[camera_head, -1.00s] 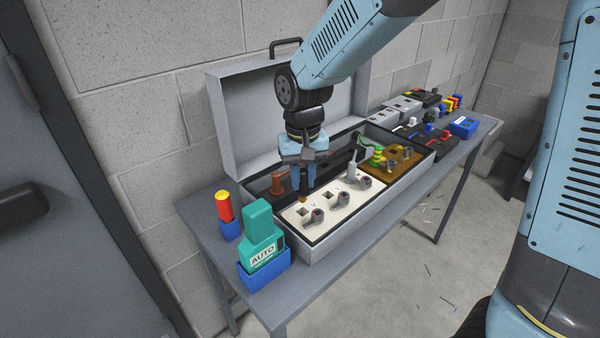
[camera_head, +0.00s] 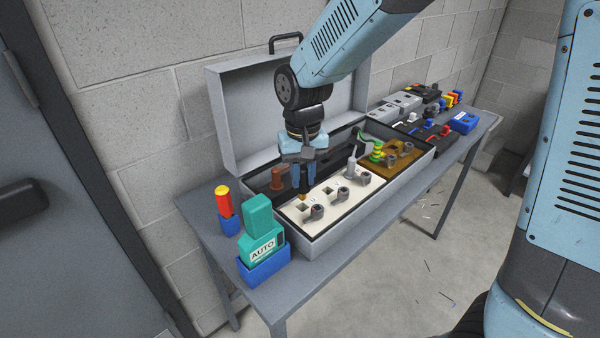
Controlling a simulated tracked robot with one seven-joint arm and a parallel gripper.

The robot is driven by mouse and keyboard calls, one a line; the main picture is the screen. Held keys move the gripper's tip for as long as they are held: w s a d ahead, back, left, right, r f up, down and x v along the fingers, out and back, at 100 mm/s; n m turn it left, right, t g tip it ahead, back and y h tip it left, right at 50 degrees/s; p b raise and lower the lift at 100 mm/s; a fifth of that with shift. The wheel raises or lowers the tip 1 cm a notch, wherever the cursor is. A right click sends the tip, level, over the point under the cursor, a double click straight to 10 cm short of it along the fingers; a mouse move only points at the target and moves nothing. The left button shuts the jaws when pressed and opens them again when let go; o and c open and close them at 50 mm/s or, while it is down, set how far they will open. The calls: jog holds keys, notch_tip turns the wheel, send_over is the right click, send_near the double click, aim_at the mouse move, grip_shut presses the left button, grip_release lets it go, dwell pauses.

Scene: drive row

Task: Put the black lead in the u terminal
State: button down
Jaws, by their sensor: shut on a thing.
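My gripper (camera_head: 304,184) is shut on a lead, pointing down over the near end of the cream terminal block (camera_head: 312,223). The lead is mostly hidden between the fingers, so its colour is hard to tell. Its copper-coloured tip (camera_head: 303,196) shows just below them, close to the nearest square hole, the u terminal (camera_head: 302,207). I cannot tell whether the tip is above the hole or entering it. The middle hole (camera_head: 327,191) looks empty. A grey lead (camera_head: 352,167) stands upright at the far terminal. Grey round clamps sit beside the holes.
The open grey case (camera_head: 342,233) surrounds the block, its lid raised behind. A brown lead (camera_head: 278,178) stands left of my gripper, a green-yellow one (camera_head: 376,152) to the right. A teal AUTO tool (camera_head: 262,243) and a red-yellow tool (camera_head: 224,204) stand in blue holders at the left.

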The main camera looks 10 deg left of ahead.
aim_at(302, 194)
jog(key=shift+f, duration=2.95)
jog(key=c, duration=0.9)
grip_release()
notch_tip(302, 194, up, 14)
jog(key=shift+f, duration=0.1)
